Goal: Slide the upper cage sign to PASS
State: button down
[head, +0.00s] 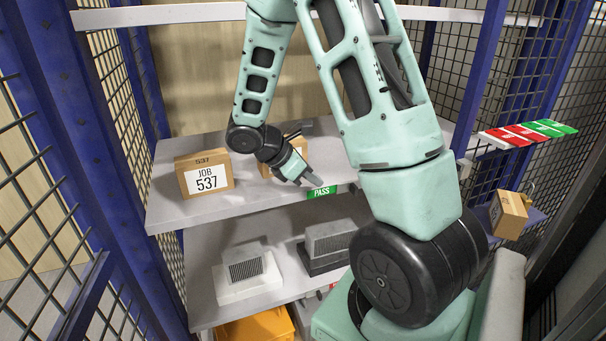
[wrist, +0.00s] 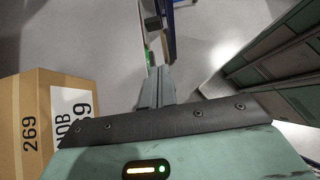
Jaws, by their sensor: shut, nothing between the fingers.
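The upper cage sign (head: 321,191) on the front edge of the upper shelf shows a green face reading PASS. Part of its right side is close to my arm. My gripper (head: 308,180) is shut and empty, with its fingertips just left of and above the sign; I cannot tell whether they touch it. In the wrist view the closed fingers (wrist: 152,88) point away past the shelf, and a small green patch (wrist: 148,59), likely the sign, shows just beyond the tips.
A JOB 537 box (head: 205,176) stands left on the upper shelf (head: 240,207). A second box (wrist: 30,125), marked 269, is beside my gripper. Grey blocks sit on the lower shelf (head: 205,300), with a partly hidden red sign (head: 333,285). Red and green tags (head: 525,133) are at right.

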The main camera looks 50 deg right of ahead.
jog(key=shift+v, duration=1.6)
jog(key=s+a+m+t+y, duration=0.1)
jog(key=s+a+t+y, duration=0.15)
jog(key=a, duration=1.55)
jog(key=s+a+r+m+t+y, duration=0.1)
jog(key=s+a+y, duration=0.2)
jog(key=a, duration=0.6)
jog(key=s+a+r+m+t+y, duration=0.1)
jog(key=s+a+y, duration=0.2)
jog(key=s+a, duration=0.4)
jog(key=a, duration=0.3)
jog(key=shift+s+r+m, duration=0.2)
jog(key=shift+s+m, duration=0.2)
